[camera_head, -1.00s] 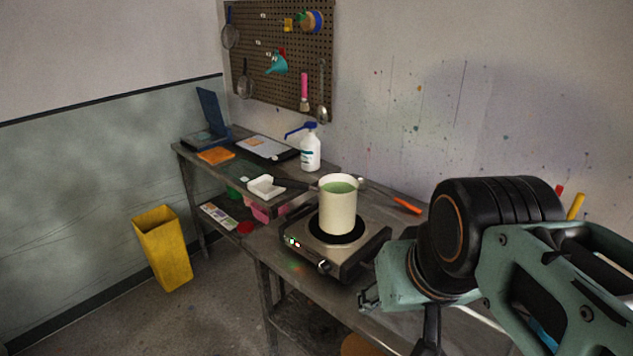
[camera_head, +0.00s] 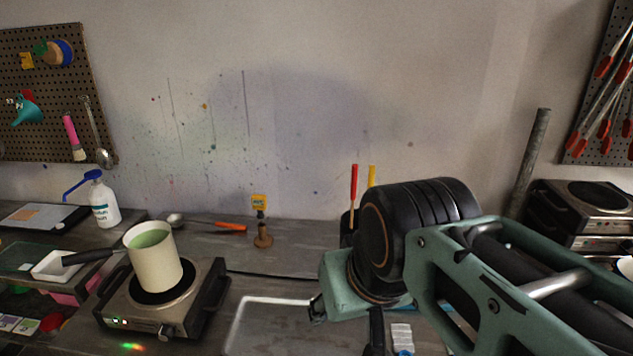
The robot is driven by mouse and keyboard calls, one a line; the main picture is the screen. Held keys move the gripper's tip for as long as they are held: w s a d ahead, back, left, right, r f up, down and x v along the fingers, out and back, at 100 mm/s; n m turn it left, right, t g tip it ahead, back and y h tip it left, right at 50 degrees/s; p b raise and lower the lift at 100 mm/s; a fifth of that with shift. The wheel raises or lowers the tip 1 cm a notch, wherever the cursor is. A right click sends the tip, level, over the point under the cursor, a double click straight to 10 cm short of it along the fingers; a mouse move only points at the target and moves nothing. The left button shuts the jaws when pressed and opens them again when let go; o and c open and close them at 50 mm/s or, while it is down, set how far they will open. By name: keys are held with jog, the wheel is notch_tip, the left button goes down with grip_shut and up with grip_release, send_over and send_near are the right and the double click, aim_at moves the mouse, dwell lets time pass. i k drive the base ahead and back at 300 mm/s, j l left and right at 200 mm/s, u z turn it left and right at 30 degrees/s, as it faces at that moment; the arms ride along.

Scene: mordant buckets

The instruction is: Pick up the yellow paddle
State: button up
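My gripper (camera_head: 345,325) is at the lower middle, in front of and below the handles. Its fingers are mostly hidden or cut off, so I cannot tell whether it is open. I see nothing held in it.
A hot plate (camera_head: 190,310) with a cream pot (camera_head: 155,260) of green liquid stands at left. A small stand with a yellow top (camera_head: 259,202) and an orange-handled tool (camera_head: 231,227) are near the wall. A pale-rimmed tray (camera_head: 275,299) lies left of my arm. More hot plates (camera_head: 585,210) are stacked at right.

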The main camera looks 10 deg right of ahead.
aim_at(372, 169)
jog(key=z, duration=0.6)
jog(key=u, duration=1.6)
jog(key=z, duration=1.6)
